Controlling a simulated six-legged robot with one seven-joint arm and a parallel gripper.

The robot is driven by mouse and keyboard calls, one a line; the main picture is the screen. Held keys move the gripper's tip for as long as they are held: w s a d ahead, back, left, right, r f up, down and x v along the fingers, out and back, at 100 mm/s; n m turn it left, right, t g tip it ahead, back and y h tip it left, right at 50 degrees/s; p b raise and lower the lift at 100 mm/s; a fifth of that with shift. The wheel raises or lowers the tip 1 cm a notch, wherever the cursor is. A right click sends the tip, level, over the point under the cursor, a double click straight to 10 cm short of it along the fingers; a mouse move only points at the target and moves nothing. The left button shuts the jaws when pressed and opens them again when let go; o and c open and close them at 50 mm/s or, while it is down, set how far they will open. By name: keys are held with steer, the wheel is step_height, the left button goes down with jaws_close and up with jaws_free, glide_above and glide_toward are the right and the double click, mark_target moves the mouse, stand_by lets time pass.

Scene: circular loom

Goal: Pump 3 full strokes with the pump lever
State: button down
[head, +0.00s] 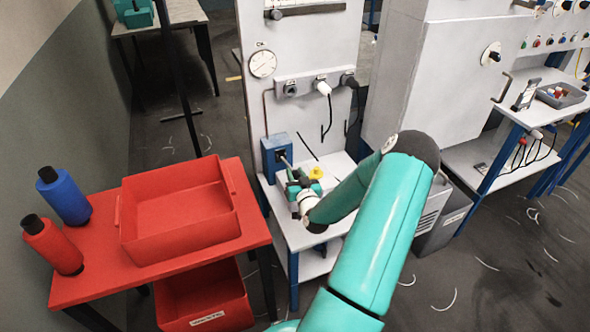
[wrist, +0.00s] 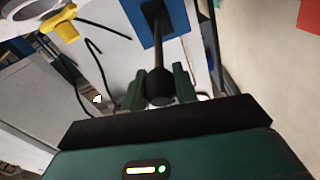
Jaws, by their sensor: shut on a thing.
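The pump is a blue box (head: 275,153) on the white panel above a small white table in the head view. Its lever (head: 286,161) sticks out toward my gripper. In the wrist view the blue plate (wrist: 143,22) is at the top, and the dark lever (wrist: 158,52) runs down from it to a round black knob (wrist: 159,88). My gripper (wrist: 160,86) has its two green fingers on either side of the knob and is shut on it. In the head view my gripper (head: 297,182) is partly hidden by my own wrist.
A yellow knob (head: 316,173) is close to the right of my gripper. A gauge (head: 262,64) and a socket strip with plugs (head: 305,87) are on the panel above. A red table with a red bin (head: 180,209) and two spools stands to the left.

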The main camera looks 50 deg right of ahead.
step_height(320, 180, down, 7)
steer(key=shift+s+a+r, duration=0.1)
steer(key=shift+s+r, duration=0.05)
steer(key=shift+w+d+f, duration=0.15)
steer(key=shift+f, duration=0.45)
steer(key=shift+w+d+f, duration=0.1)
steer(key=shift+f, duration=0.45)
steer(key=c, duration=1.1)
jaws_free()
steer(key=v, duration=1.3)
steer(key=shift+s+a, duration=0.25)
